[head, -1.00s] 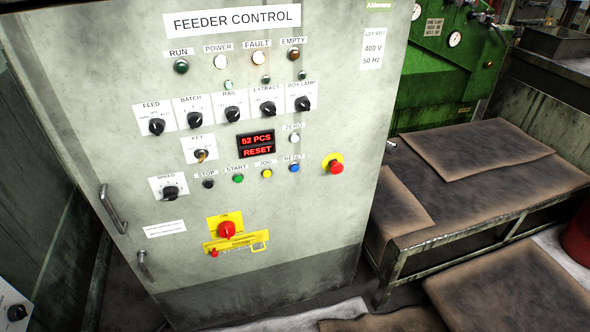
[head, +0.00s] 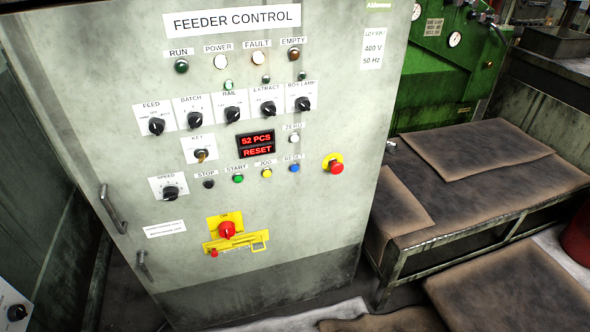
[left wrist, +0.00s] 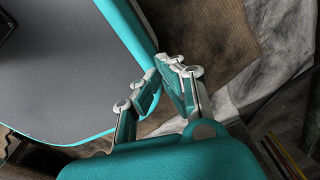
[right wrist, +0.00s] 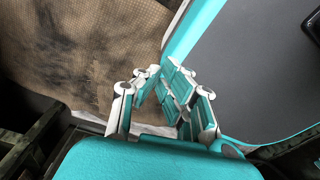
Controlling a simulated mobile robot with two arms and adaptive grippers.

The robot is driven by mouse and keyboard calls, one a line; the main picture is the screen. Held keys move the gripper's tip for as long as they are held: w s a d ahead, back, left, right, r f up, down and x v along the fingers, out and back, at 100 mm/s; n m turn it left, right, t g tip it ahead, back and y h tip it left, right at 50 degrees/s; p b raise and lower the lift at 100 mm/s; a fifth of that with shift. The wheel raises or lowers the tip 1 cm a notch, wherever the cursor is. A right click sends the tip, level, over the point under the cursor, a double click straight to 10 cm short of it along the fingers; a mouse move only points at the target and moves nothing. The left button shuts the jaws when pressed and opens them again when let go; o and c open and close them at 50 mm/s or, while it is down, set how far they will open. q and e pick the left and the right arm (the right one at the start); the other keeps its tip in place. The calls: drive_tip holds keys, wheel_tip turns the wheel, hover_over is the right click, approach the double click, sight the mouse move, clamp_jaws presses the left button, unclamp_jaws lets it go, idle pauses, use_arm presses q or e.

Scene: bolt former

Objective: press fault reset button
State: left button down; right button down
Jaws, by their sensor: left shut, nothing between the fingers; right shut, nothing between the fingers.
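The FAULT lamp (head: 258,59) is near the top of the panel and looks whitish. The red display (head: 256,145) reads 52 PCS RESET. My left gripper (left wrist: 168,75) shows only in the left wrist view, shut and empty. My right gripper (right wrist: 164,78) shows only in the right wrist view, shut and empty. Neither gripper appears in the head view, and both are away from the panel.
A yellow jog button (head: 267,173) and a green start button (head: 238,178) are left of the blue one. A red emergency stop (head: 336,167) is to its right. A white button (head: 294,139) is above. A metal bench (head: 455,233) stands right of the cabinet.

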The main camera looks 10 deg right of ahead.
idle(0.5)
